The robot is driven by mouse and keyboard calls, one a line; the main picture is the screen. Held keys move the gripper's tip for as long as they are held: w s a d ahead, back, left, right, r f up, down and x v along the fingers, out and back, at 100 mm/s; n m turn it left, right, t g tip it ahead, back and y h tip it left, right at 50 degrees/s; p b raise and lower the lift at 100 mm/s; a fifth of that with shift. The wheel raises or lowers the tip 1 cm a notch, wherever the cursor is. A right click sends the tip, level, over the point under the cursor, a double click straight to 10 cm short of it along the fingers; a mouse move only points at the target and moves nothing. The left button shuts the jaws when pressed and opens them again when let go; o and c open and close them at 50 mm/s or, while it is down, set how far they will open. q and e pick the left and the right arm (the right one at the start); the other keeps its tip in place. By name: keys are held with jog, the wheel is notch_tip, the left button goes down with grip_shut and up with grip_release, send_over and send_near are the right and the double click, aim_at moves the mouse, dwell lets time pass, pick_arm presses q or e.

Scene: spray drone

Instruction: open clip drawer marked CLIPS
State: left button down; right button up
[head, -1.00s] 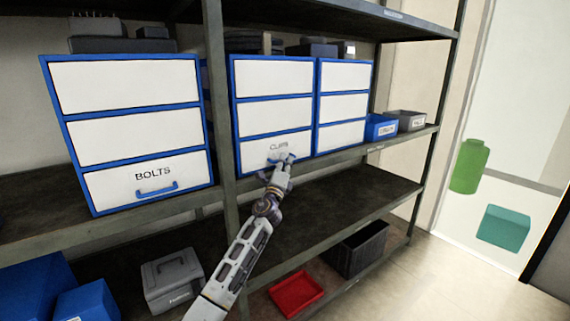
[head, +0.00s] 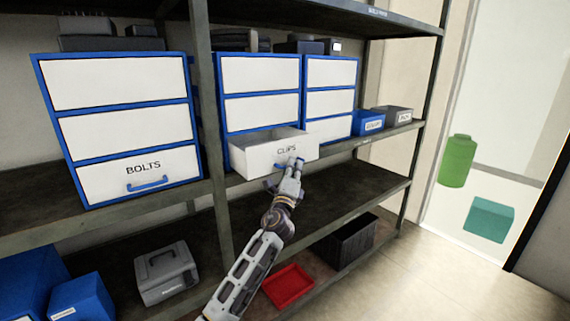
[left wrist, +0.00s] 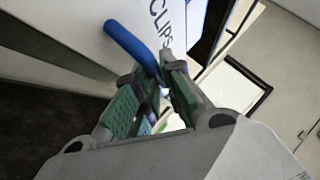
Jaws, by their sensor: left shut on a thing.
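The white drawer marked CLIPS (head: 262,155) is the lowest drawer of the middle blue-framed cabinet (head: 262,97). It stands pulled out well past the cabinet front, with its open top showing. My left gripper (head: 294,164) is at the front of this drawer, shut on its blue handle. In the left wrist view the blue handle (left wrist: 130,42) runs in between the fingertips of my left gripper (left wrist: 162,75), with part of the CLIPS lettering beside it. The inside of the drawer is too dim to tell its contents. My right gripper is not in view.
A cabinet with a closed BOLTS drawer (head: 125,172) stands to the left, beyond a shelf post (head: 206,120). A blue bin (head: 369,123) and a grey bin (head: 393,114) stand at the right. A red tray (head: 288,287) and a black crate (head: 346,242) are on the bottom shelf.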

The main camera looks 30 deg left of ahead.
pick_arm(q)
jog(key=shift+s+d, duration=0.3)
jog(key=shift+d, duration=0.45)
jog(key=shift+s+d, duration=0.3)
jog(key=shift+d, duration=0.4)
jog(key=c, duration=1.8)
grip_release()
jog(key=shift+v, duration=6)
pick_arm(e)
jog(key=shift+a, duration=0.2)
pick_arm(q)
jog(key=shift+n, duration=0.3)
